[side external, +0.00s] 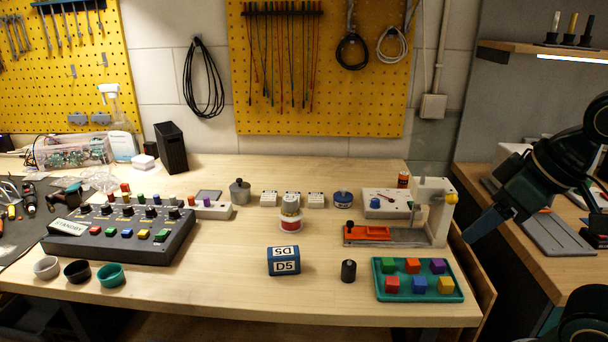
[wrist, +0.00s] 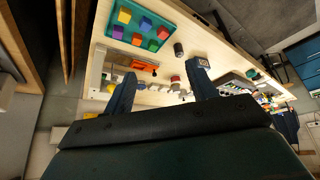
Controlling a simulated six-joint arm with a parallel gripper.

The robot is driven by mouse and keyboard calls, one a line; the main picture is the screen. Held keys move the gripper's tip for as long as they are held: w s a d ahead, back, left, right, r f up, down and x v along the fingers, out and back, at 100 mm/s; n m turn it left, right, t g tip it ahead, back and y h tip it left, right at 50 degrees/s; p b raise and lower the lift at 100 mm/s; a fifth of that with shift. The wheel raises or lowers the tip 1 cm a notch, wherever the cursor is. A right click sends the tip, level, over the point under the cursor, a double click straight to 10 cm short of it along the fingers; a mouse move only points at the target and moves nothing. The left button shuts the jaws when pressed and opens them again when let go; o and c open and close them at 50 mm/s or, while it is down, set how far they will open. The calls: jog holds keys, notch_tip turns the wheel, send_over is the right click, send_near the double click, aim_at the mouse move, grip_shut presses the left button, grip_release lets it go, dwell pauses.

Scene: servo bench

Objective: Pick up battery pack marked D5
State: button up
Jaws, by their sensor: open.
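The battery pack marked D5 (side external: 284,261) is a dark blue block with white labels, standing upright near the front middle of the bench. In the wrist view a small white-labelled part of the pack (wrist: 203,61) shows at the tip of the right finger, which seems to hide the rest. My gripper (side external: 482,226) is off the bench's right end in the side view, well apart from the pack. In the wrist view my gripper (wrist: 162,74) has its two fingers spread wide with nothing between them but the distant bench.
A black cylinder (side external: 348,271) stands right of the pack. A green tray (side external: 418,296) of coloured cubes and a fixture with a tall post (side external: 436,207) lie between pack and gripper. Small cups (side external: 110,275) and a control box (side external: 120,245) are left. Bench around the pack is clear.

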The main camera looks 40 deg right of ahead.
jog(key=shift+o, duration=0.5)
jog(key=w+a+n+g+y, duration=0.1)
jog(key=w+a+n, duration=0.15)
jog(key=w, duration=0.55)
jog(key=w+a+n+y, duration=0.1)
jog(key=w+a+n, duration=0.1)
jog(key=w+n, duration=0.35)
jog(key=n+g+y, duration=0.1)
jog(key=n+y, duration=0.2)
send_near(284, 251)
jog(key=d+r, duration=0.1)
jog(key=shift+s+r, duration=0.1)
jog(key=shift+s, duration=0.15)
jog(key=shift+x, duration=4.25)
